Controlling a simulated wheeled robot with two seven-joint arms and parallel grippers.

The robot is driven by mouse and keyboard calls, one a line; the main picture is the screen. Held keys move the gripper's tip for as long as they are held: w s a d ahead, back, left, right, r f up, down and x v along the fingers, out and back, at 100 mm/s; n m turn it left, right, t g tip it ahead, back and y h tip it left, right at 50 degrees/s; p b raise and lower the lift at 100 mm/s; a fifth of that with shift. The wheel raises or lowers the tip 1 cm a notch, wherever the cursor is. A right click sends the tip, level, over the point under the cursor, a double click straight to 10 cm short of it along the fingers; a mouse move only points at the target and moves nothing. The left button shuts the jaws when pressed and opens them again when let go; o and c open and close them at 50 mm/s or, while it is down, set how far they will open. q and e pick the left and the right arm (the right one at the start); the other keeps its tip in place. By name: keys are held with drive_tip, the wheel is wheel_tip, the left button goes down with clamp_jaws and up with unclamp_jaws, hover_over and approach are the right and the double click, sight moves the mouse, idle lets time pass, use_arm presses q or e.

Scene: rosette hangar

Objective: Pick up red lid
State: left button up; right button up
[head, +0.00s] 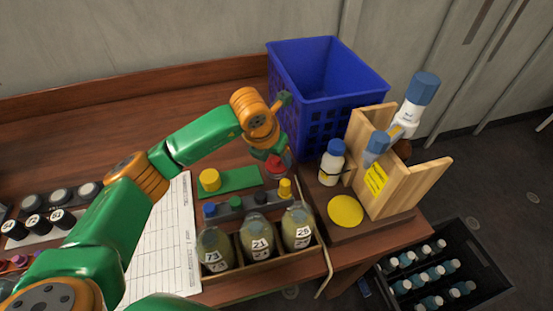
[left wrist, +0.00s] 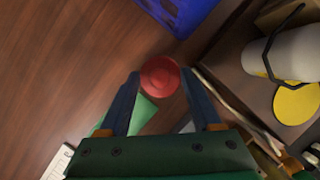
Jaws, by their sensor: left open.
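In the left wrist view, the red lid (left wrist: 160,77) lies at the tips of my left gripper (left wrist: 160,84), with one dark blue finger on each side. The fingers are open and apart, and I cannot tell whether they touch the lid. In the head view my left gripper (head: 277,150) points down over the lid, and my own arm partly hides it. My right gripper is not in view.
A blue crate (head: 322,72) stands behind the lid. To the right are a white bottle (head: 331,168), a wooden holder (head: 400,185) and a yellow disc (head: 345,211). In front are a row of caps (head: 236,203) and a box of numbered bottles (head: 257,265). Bare wood lies left of the lid.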

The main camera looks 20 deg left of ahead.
use_arm(q)
clamp_jaws()
drive_tip(key=shift+r, duration=0.15)
